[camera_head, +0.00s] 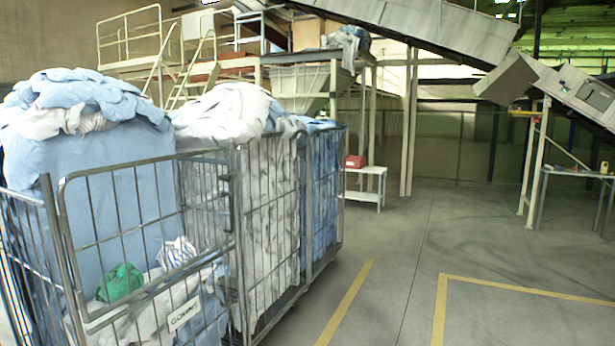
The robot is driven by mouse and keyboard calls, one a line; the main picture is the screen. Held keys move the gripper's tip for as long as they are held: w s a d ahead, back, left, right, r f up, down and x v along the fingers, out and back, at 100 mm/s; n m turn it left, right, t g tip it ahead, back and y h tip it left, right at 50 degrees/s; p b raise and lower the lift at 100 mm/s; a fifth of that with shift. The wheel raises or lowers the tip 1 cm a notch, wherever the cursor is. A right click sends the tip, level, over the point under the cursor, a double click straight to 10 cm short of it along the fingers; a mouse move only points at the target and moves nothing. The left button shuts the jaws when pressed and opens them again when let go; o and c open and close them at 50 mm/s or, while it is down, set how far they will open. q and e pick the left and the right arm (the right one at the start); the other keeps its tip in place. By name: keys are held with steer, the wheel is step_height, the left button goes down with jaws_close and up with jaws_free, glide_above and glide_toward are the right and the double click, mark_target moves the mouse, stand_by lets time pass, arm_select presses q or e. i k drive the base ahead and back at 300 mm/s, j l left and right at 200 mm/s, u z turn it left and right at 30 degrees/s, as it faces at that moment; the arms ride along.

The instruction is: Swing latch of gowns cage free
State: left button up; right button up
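The gowns cage (147,161) is a grey wire cage at the left, with a white label (185,313) on its front that seems to read "GOWNS". Its front has a barred gate panel (130,210) with a rounded tube frame. A small dark fitting (226,178) at the gate's right edge, by the upright post, may be the latch. Its exact shape and whether it is engaged are too small to tell. The cage holds pale blue and white cloth, with a green bundle (120,283) low in front. Neither of my grippers is in view.
More cages, with white cloth (270,200) and blue cloth (322,190), stand just behind to the right. Grey floor (400,290) with yellow lines is clear at the right. A conveyor (430,30) slopes overhead.

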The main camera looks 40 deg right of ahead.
mark_target(227, 177)
steer(key=z, duration=0.95)
steer(key=i+l, duration=0.35)
steer(key=i, duration=0.25)
